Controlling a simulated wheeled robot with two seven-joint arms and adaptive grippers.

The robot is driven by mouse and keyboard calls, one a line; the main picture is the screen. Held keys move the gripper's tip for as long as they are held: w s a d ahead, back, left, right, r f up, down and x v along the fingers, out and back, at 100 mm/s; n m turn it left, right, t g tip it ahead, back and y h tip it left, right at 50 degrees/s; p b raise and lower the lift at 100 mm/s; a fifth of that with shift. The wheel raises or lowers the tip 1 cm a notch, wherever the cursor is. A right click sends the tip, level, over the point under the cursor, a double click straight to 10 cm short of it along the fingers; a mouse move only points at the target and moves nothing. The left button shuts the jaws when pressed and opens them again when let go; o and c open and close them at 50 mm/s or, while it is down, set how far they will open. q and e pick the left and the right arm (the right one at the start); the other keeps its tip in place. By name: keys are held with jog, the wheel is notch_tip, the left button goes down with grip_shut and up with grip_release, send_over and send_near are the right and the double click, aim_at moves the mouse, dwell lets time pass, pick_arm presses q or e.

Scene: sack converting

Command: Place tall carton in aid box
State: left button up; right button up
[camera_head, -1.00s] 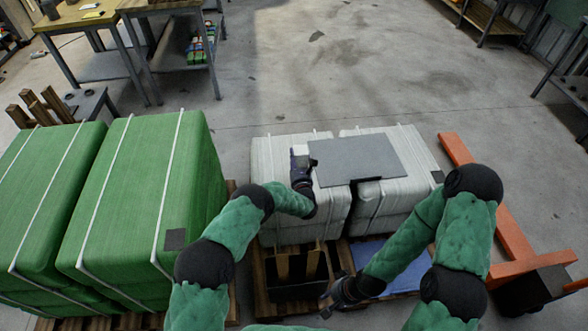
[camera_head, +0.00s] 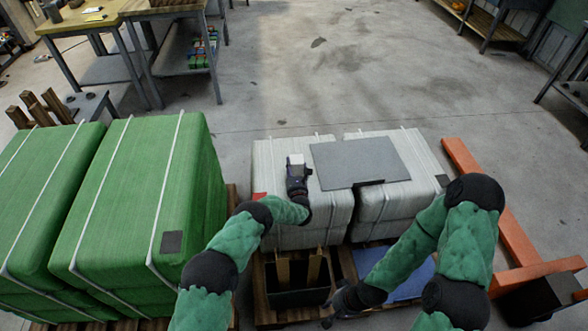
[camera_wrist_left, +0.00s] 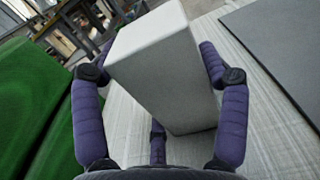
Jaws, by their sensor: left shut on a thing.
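A tall white carton (camera_head: 296,159) is held by my left gripper (camera_head: 297,172) above the left white bale, beside the grey board.
A grey board (camera_head: 358,160) lies across the white bales (camera_head: 407,190). A small red item (camera_head: 260,196) shows at the left bale's edge. Tall green bales (camera_head: 140,200) stand left. A blue sheet (camera_head: 400,279) lies right of the dark box, and an orange pallet truck (camera_head: 505,220) stands further right.

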pick_arm(q)
jog(key=shift+f, duration=0.15)
jog(key=o, duration=1.1)
jog(key=shift+o, duration=0.2)
